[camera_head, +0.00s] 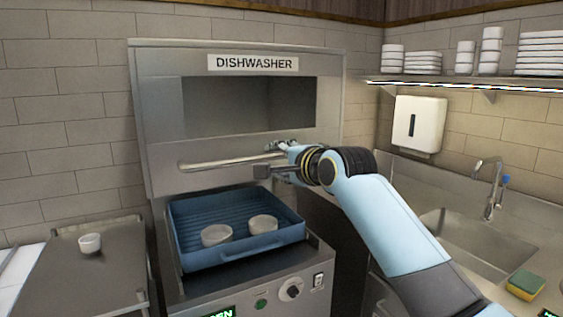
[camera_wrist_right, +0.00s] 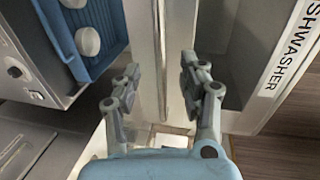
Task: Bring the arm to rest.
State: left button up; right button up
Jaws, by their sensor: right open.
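My right gripper (camera_head: 272,159) is in front of the dishwasher (camera_head: 160,120), near the long bar handle (camera_head: 225,161) on its raised door. In the right wrist view its two fingers (camera_wrist_right: 158,92) are spread apart, with the handle (camera_wrist_right: 161,60) showing beyond and between them. I cannot tell whether a finger touches the handle. Nothing is held. The right arm reaches in from the lower right. My left gripper is not in view.
A blue rack (camera_head: 185,235) with two white bowls (camera_head: 216,235) (camera_head: 263,223) sits in the dishwasher opening. One small white bowl (camera_head: 90,243) stands on the left steel counter (camera_head: 60,285). At right are a sink (camera_head: 450,235), a sponge (camera_head: 525,285) and a paper dispenser (camera_head: 419,124).

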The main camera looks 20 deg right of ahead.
jog(key=shift+s+r, duration=0.1)
jog(key=shift+s, duration=0.2)
